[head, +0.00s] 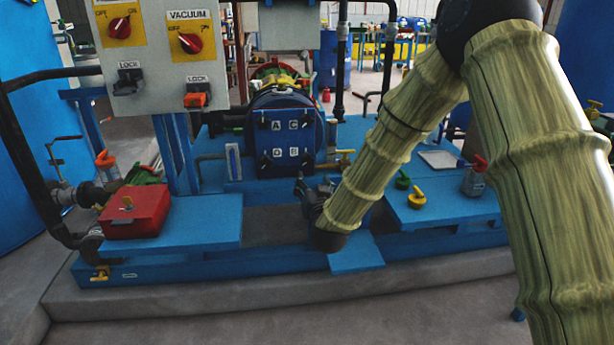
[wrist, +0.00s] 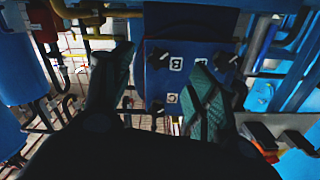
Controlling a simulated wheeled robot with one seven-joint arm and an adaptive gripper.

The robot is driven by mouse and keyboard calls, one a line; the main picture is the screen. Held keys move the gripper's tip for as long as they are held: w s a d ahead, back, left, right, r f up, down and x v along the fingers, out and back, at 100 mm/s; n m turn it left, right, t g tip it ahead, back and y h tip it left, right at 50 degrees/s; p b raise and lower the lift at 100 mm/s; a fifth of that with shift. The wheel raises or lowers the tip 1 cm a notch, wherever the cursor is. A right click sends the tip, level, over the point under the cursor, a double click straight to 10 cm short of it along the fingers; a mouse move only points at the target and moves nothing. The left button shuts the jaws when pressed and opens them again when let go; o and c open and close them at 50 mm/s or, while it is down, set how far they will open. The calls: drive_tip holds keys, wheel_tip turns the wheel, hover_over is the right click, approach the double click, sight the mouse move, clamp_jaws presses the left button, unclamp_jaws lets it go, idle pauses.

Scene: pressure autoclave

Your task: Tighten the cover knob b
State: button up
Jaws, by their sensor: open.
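The wrist view shows the cover (wrist: 190,50) upside down, with knob b (wrist: 158,58) left of the letter B. My gripper (head: 306,188) is below and in front of the cover's lower right in the head view. In the wrist view its two green fingers (wrist: 161,62) are spread apart and empty. Knob b appears in the gap between them, beyond the tips; the distance is unclear.
A yellow-handled valve (head: 345,156) stands right of the cover. A grey control panel (head: 160,55) hangs to the left, above a red box (head: 136,212). Green and yellow valves (head: 417,198) sit on the right blue deck (head: 450,212). Pipes show around the fingers in the wrist view.

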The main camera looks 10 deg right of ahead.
sight(307, 162)
drive_tip(key=w, duration=0.3)
drive_tip(key=w+b, duration=0.1)
drive_tip(key=w, duration=0.3)
drive_tip(key=w+b, duration=0.1)
drive_tip(key=w, duration=0.3)
drive_tip(key=shift+w+r, duration=0.1)
drive_tip(key=shift+r, duration=0.3)
drive_tip(key=c, duration=1)
